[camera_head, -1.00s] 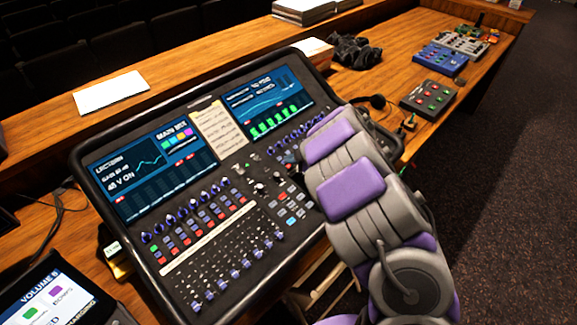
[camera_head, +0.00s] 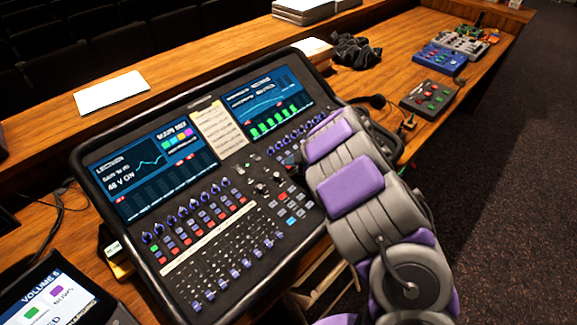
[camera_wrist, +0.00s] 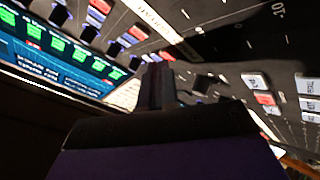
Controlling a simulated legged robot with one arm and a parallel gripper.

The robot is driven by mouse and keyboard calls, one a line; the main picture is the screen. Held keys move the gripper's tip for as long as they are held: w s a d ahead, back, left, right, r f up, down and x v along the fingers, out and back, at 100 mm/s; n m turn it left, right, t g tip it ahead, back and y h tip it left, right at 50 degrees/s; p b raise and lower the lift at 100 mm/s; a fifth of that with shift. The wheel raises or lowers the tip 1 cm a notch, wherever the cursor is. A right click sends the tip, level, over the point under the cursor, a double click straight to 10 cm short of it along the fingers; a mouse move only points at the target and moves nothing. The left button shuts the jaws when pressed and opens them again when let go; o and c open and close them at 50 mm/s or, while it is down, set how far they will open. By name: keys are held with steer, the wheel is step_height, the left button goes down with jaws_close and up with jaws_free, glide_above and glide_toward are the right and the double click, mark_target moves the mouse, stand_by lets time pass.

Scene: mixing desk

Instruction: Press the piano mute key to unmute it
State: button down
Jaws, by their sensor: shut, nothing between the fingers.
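The mixing desk (camera_head: 262,165) stands tilted on the wooden table, with two lit screens, rows of knobs, coloured keys and faders. Red keys and one green key (camera_head: 154,247) run in rows on its left half. I cannot tell which key is the piano mute key. In the wrist view my gripper (camera_wrist: 158,85) is shut and empty, over the desk surface. Red and white keys (camera_wrist: 262,90) lie to its right, and more red keys (camera_wrist: 138,32) lie above it. I cannot tell whether the fingertips touch the desk.
A tablet (camera_head: 60,295) sits at the lower left. White paper (camera_head: 112,92) lies on the back ledge. Small boxes with buttons, including a dark grey one (camera_head: 428,98) and a blue one (camera_head: 440,60), stand on the table to the right. Dark carpet lies beyond.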

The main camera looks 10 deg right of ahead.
stand_by(0.4)
steer(key=shift+r+p, duration=0.65)
steer(key=shift+p, duration=0.2)
steer(key=r+p, duration=0.4)
steer(key=r, duration=0.1)
steer(key=shift+s+d, duration=0.2)
steer(key=shift+s, duration=0.05)
steer(key=shift+f, duration=0.1)
stand_by(0.6)
